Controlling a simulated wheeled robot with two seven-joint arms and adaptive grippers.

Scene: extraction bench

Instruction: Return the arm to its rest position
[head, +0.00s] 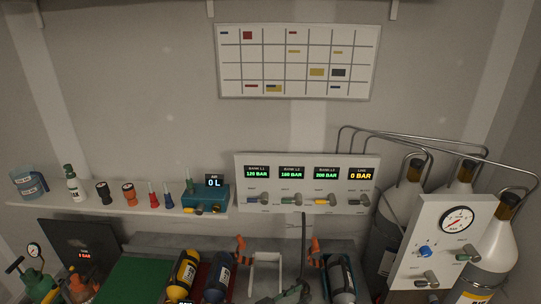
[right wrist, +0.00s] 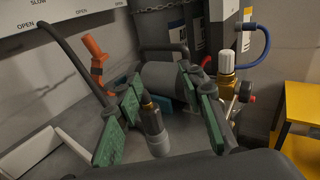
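My right gripper (head: 293,295) shows at the bottom edge of the head view, over the bench, mostly cut off. In the right wrist view its two green-padded fingers (right wrist: 165,122) are spread apart. A dark and grey cylindrical fitting (right wrist: 155,130) shows between the fingers, with gaps on both sides; I cannot tell its distance from them. A grey cylinder (right wrist: 163,76) lies behind the fingers. The rest of my right arm is hidden in the head view. My left gripper is not in view.
A valve panel (head: 300,182) hangs on the back wall. Cylinders lie on the bench: yellow (head: 184,270), dark blue (head: 217,277) and grey-topped (head: 341,278). Orange-ended hoses (head: 240,244) stand near the gripper. Large gas bottles (head: 398,205) and a gauge panel (head: 440,240) stand at right.

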